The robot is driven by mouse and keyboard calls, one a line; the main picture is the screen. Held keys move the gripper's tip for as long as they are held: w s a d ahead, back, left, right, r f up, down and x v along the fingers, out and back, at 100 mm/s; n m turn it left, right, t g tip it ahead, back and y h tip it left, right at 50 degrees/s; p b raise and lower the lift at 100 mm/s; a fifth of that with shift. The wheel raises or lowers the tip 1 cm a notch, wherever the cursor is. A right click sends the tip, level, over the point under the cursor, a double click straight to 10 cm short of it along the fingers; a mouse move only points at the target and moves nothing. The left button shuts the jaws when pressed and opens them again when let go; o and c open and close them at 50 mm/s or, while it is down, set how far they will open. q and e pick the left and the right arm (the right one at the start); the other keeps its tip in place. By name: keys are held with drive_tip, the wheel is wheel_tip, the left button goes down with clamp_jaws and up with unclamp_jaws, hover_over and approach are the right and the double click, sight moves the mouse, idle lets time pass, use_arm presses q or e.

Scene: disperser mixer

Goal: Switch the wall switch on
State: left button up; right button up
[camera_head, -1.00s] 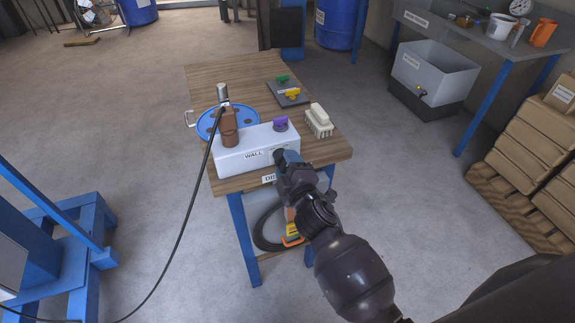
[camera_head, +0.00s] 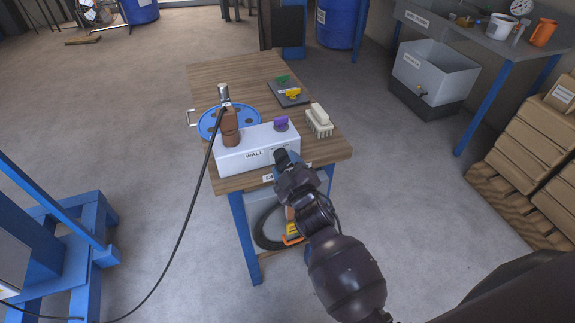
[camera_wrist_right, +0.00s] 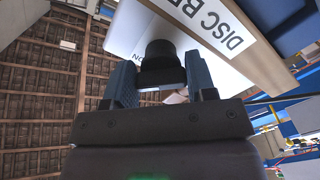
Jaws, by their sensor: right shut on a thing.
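The wall switch is a white box (camera_head: 232,158) lettered "WALL" at the near edge of the wooden table. A round black knob (camera_wrist_right: 161,62) stands out from its front face in the right wrist view. My right gripper (camera_head: 284,160) is at the right part of the box front. In the right wrist view its two blue fingers (camera_wrist_right: 161,80) stand on either side of the knob, shut on it. The fingers partly hide the box face, and I cannot read the knob's position. My left gripper is not in view.
On the wooden table (camera_head: 230,72) are a blue disc (camera_head: 243,117), a brown bottle-like object (camera_head: 230,127), a purple knob (camera_head: 281,123), a brush (camera_head: 319,120) and a grey valve plate (camera_head: 290,95). A black cable (camera_head: 188,225) hangs off the left side.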

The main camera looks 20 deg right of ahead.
drive_tip(key=o, duration=0.9)
drive_tip(key=shift+o, duration=0.2)
drive_tip(key=s, duration=1)
drive_tip(key=shift+s+d, duration=0.15)
drive_tip(key=shift+s, duration=0.25)
drive_tip(key=s+d+f+m+g, duration=0.3)
drive_tip(key=s+d+f+m, duration=0.1)
drive_tip(key=s, duration=0.4)
drive_tip(key=s+d+f+m+g, duration=0.3)
drive_tip(key=s+d+f, duration=0.3)
drive_tip(key=s+f, duration=0.2)
drive_tip(key=shift+s+f+m+g+h, duration=0.25)
drive_tip(key=shift+f+m+g+h, duration=0.15)
drive_tip(key=shift+f+m, duration=0.3)
